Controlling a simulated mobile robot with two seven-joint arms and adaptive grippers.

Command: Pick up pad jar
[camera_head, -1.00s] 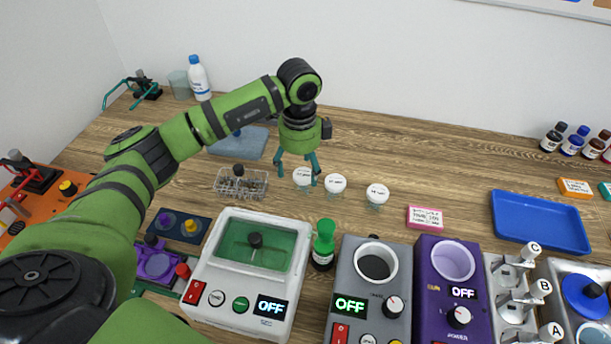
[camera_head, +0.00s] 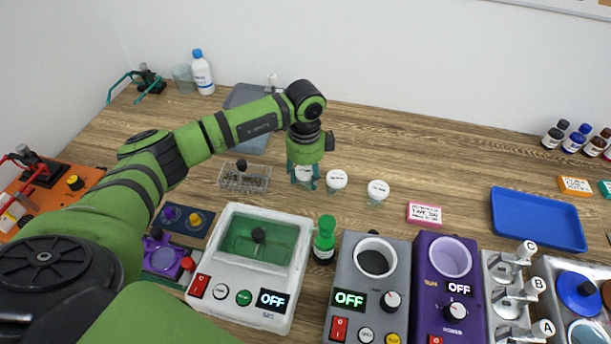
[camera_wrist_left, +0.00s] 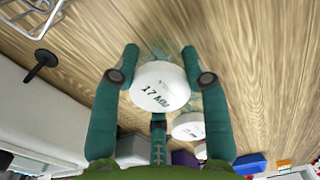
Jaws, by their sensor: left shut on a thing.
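Three small clear jars with white lids stand in a row on the wooden table. My left gripper (camera_head: 304,182) is down around the leftmost jar (camera_head: 303,173) and is shut on it, with fingers on both sides. In the left wrist view, this jar's lid (camera_wrist_left: 160,88) sits between the fingertips of the left gripper (camera_wrist_left: 160,62) and has handwriting that seems to read "17 May". The middle jar (camera_head: 336,180) and the right jar (camera_head: 378,190) stand apart from it to the right. My right gripper is not in view.
A clear box (camera_head: 244,179) of small parts is just left of the gripped jar. In front stand a white device (camera_head: 212,262) with a green window, a green-capped bottle (camera_head: 325,238) and grey (camera_head: 345,270) and purple (camera_head: 425,270) machines. A blue tray (camera_head: 538,222) is at right.

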